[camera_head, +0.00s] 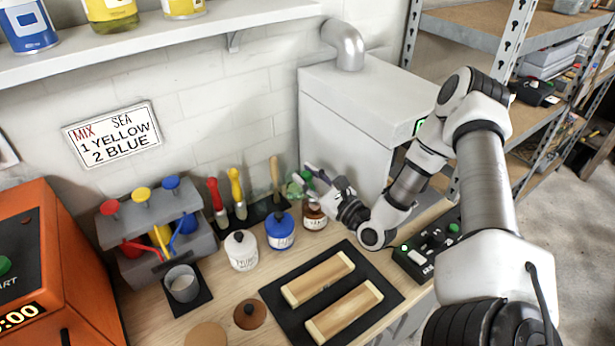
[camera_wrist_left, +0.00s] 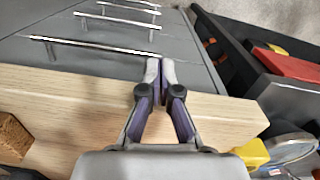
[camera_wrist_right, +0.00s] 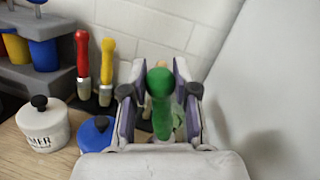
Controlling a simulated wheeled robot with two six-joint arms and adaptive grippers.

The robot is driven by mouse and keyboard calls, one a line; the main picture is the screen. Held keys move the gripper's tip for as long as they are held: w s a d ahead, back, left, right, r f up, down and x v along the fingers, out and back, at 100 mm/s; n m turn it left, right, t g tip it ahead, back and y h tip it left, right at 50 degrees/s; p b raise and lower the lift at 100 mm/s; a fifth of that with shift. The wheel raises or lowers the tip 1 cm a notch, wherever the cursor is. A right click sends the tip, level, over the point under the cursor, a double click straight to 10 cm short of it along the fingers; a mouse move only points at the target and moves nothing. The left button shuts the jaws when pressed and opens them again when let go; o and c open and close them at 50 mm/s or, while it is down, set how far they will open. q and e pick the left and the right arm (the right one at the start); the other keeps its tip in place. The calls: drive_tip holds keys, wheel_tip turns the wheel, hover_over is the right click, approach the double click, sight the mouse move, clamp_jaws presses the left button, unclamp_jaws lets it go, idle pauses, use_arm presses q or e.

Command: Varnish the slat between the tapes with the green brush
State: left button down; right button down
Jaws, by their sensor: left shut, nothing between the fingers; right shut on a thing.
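My right gripper (camera_head: 318,183) is shut on the green brush (camera_wrist_right: 160,90), whose rounded green handle stands between the fingers in the right wrist view. In the head view the green brush (camera_head: 305,178) is partly hidden by the gripper, and its bristles cannot be made out. A brown jar (camera_head: 314,216) stands just below that gripper. Two wooden slats, the far slat (camera_head: 319,278) and the near slat (camera_head: 345,312), lie on a black mat (camera_head: 383,272), with paler bands at their ends. My left gripper (camera_wrist_left: 158,78) is shut and empty above a wooden edge in the left wrist view.
A white jar (camera_head: 241,251) and a blue jar (camera_head: 280,231) stand left of the brown jar. Red (camera_head: 217,201) and yellow (camera_head: 237,193) brushes stand behind them. A brown lid (camera_head: 250,314) lies left of the mat. A white cabinet (camera_head: 345,125) stands behind the right gripper.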

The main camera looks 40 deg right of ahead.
idle(0.4)
wheel_tip(320, 180, up, 7)
drive_tip(key=p, duration=0.5)
drive_tip(key=shift+p, duration=0.3)
